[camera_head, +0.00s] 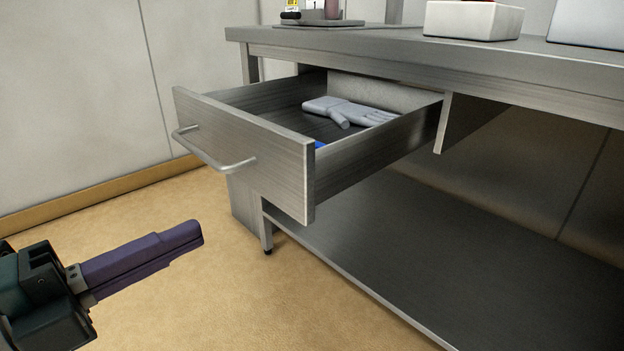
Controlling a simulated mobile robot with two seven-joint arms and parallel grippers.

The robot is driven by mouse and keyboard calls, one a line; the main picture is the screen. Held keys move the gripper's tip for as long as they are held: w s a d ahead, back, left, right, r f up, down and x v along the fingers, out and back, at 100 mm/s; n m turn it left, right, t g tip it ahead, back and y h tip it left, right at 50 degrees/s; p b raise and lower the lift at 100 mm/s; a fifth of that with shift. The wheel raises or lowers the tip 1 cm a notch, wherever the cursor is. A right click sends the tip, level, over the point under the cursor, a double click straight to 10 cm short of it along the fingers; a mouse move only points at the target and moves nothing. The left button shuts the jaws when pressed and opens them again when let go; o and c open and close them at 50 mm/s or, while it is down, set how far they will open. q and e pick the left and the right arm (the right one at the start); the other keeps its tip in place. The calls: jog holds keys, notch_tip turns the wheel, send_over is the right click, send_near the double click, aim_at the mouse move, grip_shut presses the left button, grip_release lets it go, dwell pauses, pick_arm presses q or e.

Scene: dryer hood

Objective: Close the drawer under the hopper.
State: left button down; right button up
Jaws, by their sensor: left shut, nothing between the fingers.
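The metal drawer (245,148) is pulled out from under the steel table (440,65). Its front has a bar handle (213,158) and faces left toward the viewer. Inside lie a pale grey glove (350,112) and a small blue item (320,144), mostly hidden by the drawer's front and side. My left gripper (198,232) is at the lower left, with its purple fingers shut and empty. In the picture it is below and left of the drawer front, apart from the handle. No hopper can be made out. My right gripper is not in view.
A lower steel shelf (450,255) spans beneath the table, with a table leg (266,225) under the drawer. A white box (472,20) and a grey tray (318,24) stand on the tabletop. The tan floor (260,300) before the drawer is clear.

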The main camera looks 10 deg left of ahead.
aim_at(295, 186)
pick_arm(q)
jog(key=b+x, duration=0.1)
jog(key=x, duration=1)
jog(key=shift+w+d+b, duration=0.2)
jog(key=shift+w+b, duration=0.05)
jog(key=shift+b, duration=0.1)
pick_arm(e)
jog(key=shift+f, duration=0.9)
